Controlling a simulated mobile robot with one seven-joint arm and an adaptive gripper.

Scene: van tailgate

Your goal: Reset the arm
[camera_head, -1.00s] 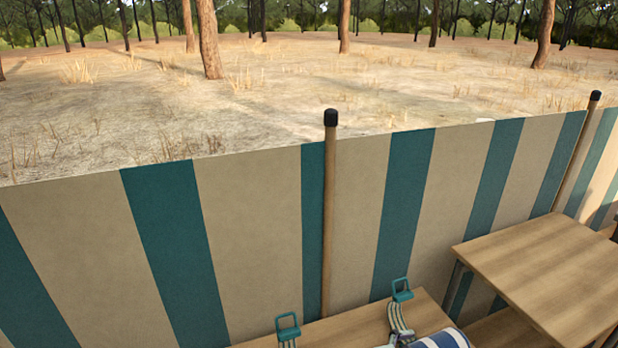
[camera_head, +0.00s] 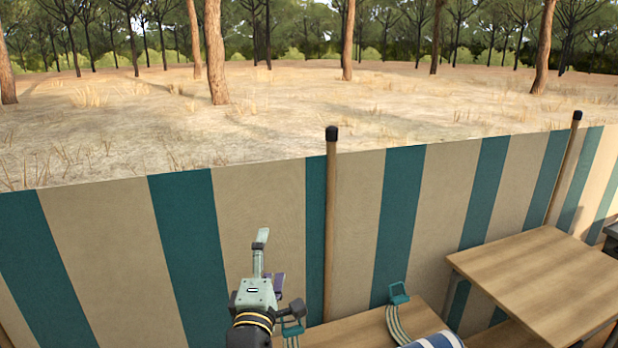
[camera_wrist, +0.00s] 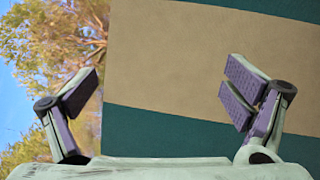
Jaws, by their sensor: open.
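My gripper (camera_head: 269,262) shows at the lower middle of the head view, raised in front of the striped windbreak and above the wooden bench. In the wrist view my gripper (camera_wrist: 160,92) has its two fingers wide apart with nothing between them. Behind the fingers are the beige and teal stripes of the windbreak, with trees and sky at the left. The gripper and wrist partly hide the left teal buckle on the bench.
The striped windbreak (camera_head: 262,215) runs across the view, with a wooden post (camera_head: 331,230) near its middle. A wooden table (camera_head: 540,275) stands at right. On the bench (camera_head: 362,330) are a teal-buckled strap (camera_head: 398,294) and a blue-and-white striped roll (camera_head: 437,341).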

